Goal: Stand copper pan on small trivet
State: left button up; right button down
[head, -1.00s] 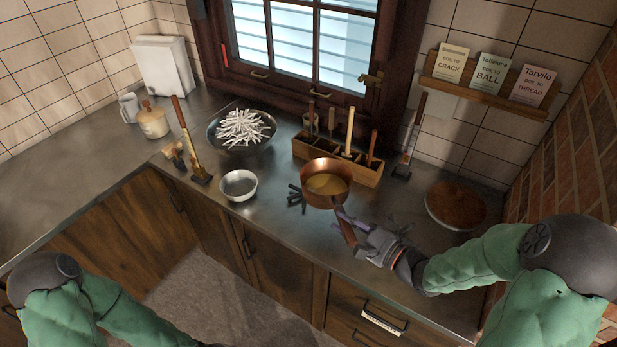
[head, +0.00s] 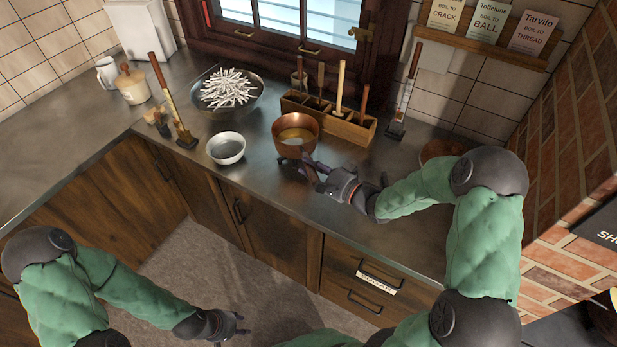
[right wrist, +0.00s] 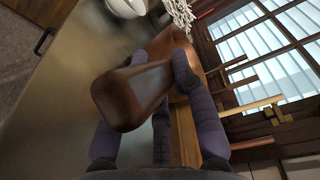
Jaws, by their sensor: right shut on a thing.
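The copper pan (head: 294,150), with amber liquid inside, is upright near the middle of the counter. Its dark wooden handle (right wrist: 137,92) is between the fingers of my right gripper (head: 312,170), which is shut on it; the copper side (right wrist: 187,57) shows beyond in the right wrist view. My left gripper (head: 241,325) is empty and looks open, over the floor in front of the cabinets.
A large bowl of white sticks (head: 228,90) is back left. A round brown-topped thing (head: 440,150) is partly behind my right arm.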

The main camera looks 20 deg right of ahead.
jog(key=shift+w+f, duration=0.4)
jog(key=shift+w, duration=0.05)
jog(key=shift+w+f+b, duration=0.15)
jog(key=shift+f+b, duration=0.8)
jog(key=shift+f, duration=0.8)
jog(key=c, duration=1)
grip_release()
jog(key=shift+a+f, duration=0.1)
jog(key=p+v, duration=0.2)
jog(key=v, duration=1)
